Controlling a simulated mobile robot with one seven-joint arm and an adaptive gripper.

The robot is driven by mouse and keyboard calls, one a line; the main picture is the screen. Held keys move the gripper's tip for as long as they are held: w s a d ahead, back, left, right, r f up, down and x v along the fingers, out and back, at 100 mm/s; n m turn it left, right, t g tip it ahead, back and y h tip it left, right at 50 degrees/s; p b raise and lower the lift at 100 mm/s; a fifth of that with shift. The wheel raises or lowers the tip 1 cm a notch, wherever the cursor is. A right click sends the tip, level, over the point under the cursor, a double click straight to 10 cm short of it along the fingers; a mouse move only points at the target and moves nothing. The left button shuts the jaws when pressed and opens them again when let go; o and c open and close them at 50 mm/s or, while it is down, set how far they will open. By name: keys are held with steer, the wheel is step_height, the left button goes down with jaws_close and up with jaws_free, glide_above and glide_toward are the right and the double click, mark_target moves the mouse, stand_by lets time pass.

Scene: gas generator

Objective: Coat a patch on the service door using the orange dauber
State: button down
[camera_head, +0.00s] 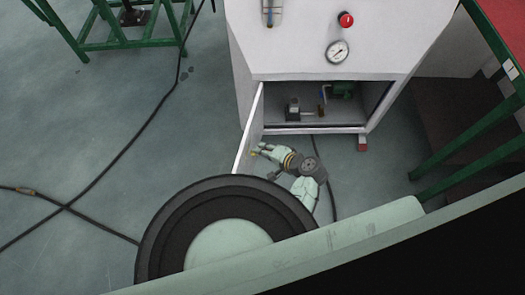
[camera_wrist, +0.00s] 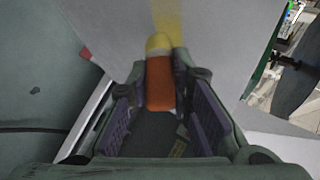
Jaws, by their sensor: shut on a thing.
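The orange dauber (camera_wrist: 160,84) has a yellow tip and sits between the fingers of my gripper (camera_wrist: 160,72). My gripper is shut on it. In the wrist view its tip meets a yellow streak (camera_wrist: 167,18) on the pale grey service door (camera_wrist: 110,30); the streak runs up out of the picture. In the head view the door (camera_head: 249,132) stands open and nearly edge-on, and my gripper (camera_head: 260,150) is just right of it, at its inner face. A small yellow spot shows there; the dauber's body is hard to make out.
The white cabinet (camera_head: 300,55) has a gauge (camera_head: 337,52) and a red button (camera_head: 346,19). Its open compartment holds a green motor (camera_head: 342,90) and a small grey device (camera_head: 293,110). Black cables (camera_head: 125,148) cross the floor. Green frames stand at the upper left and right.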

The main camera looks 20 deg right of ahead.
steer(key=w+d, duration=0.2)
steer(key=w, duration=0.1)
steer(key=w+d+b, duration=0.1)
steer(key=w, duration=0.1)
stand_by(0.5)
steer(key=shift+s+d, duration=0.5)
steer(key=shift+d, duration=0.35)
steer(key=shift+s+d, duration=0.5)
steer(key=shift+d, duration=0.3)
steer(key=shift+s+d, duration=0.5)
steer(key=shift+d, duration=0.35)
steer(key=shift+d, duration=0.15)
steer(key=shift+s+d, duration=0.4)
steer(key=shift+d, duration=0.2)
steer(key=shift+s+d, duration=0.35)
steer(key=shift+d, duration=0.2)
steer(key=shift+b, duration=0.4)
